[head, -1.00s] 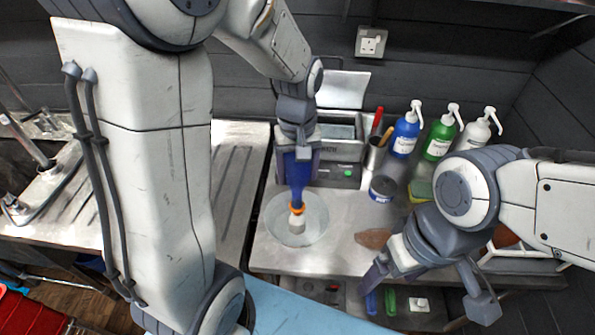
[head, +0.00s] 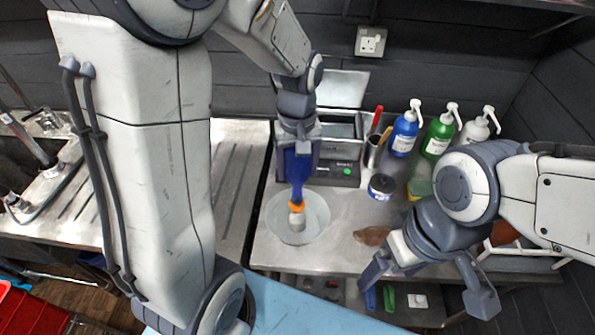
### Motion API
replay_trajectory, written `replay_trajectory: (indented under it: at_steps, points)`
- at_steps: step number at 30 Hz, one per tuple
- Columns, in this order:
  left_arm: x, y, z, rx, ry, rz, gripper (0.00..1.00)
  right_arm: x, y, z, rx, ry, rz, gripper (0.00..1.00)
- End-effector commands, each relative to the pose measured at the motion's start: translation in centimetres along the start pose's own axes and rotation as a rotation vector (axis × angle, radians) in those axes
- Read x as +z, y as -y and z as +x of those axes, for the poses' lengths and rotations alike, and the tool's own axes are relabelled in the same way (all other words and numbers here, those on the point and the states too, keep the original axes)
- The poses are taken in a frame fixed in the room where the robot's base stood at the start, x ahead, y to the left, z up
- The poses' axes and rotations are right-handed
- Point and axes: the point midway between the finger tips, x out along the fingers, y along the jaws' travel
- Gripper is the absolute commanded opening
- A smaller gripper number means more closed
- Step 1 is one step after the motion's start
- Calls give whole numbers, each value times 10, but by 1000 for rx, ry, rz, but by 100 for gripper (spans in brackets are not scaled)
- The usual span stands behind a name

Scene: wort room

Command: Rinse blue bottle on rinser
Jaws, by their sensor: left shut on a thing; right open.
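A blue bottle (head: 297,172) with an orange ring at its neck is held upside down in my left gripper (head: 297,160), which is shut on it. The neck points down over a round, pale rinser dish (head: 314,222) on the metal counter. A whitish piece shows at the dish's middle, just below the orange ring. I cannot tell whether the neck touches it. My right gripper (head: 428,292) is open and empty, over the counter's front edge at the right.
Behind the dish stands a grey machine (head: 338,168) with a green light. To its right are a tool cup (head: 374,153), a dark tub (head: 381,187), and blue (head: 404,134), green (head: 438,140) and white (head: 474,135) pump bottles. A brown piece (head: 372,236) lies on the counter. A ridged drainboard (head: 232,175) is at left.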

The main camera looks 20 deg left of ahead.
Motion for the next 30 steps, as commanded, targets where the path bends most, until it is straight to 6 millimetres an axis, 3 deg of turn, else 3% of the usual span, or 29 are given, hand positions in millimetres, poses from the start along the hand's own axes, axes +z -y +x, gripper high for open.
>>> replay_trajectory:
  at_steps: [30]
  points:
    - [-1, 0, -54, 1, -1, 0, 20, -3, 4, -51, 0, 0, -8, 88]
